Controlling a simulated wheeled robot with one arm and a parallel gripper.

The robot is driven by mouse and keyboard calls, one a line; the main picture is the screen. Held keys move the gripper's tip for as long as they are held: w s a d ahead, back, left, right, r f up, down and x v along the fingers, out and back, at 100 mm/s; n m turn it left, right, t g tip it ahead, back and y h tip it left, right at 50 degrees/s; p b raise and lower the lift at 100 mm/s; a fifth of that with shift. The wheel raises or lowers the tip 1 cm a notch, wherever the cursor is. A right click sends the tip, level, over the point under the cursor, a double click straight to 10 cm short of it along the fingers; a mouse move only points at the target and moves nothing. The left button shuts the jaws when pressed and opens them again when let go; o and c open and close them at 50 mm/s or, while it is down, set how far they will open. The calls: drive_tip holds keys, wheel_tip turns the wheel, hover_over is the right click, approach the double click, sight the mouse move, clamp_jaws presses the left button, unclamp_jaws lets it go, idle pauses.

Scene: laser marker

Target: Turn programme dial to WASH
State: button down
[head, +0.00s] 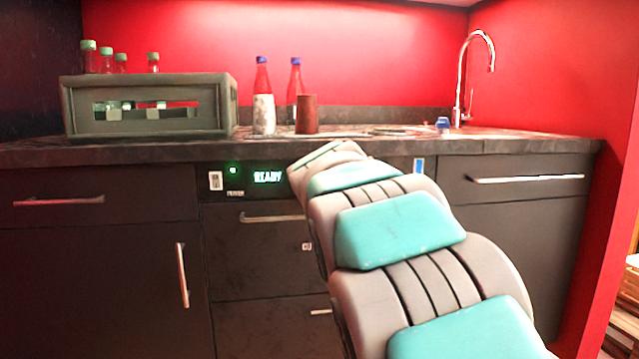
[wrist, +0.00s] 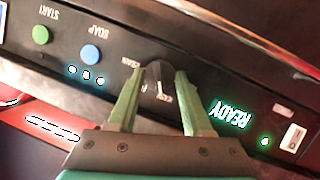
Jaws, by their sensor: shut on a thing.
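The dark programme dial (wrist: 156,76) is on the black control panel in the wrist view. My gripper (wrist: 159,78) has its two pale green fingers on either side of it and is shut on it. Small white lettering shows around the dial, upside down and partly hidden by the fingers, so I cannot tell which mark the dial points at. In the head view my arm hides the dial and my gripper. The green READY display (wrist: 230,113) is lit, and it also shows in the head view (head: 268,177).
A green START button (wrist: 41,35) and a blue SOAP button (wrist: 91,54) sit beside the dial. A white switch (head: 215,181) is left of the display. On the counter stand a crate (head: 80,130), bottles (head: 263,115) and a brown cup (head: 307,115).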

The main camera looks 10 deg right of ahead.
drive_tip(key=shift+c, duration=1.6)
unclamp_jaws()
drive_tip(key=shift+s, duration=0.15)
drive_tip(key=v, duration=0.7)
drive_tip(key=shift+s+p, duration=0.25)
drive_tip(key=shift+p, duration=0.05)
drive_tip(key=shift+r, duration=0.1)
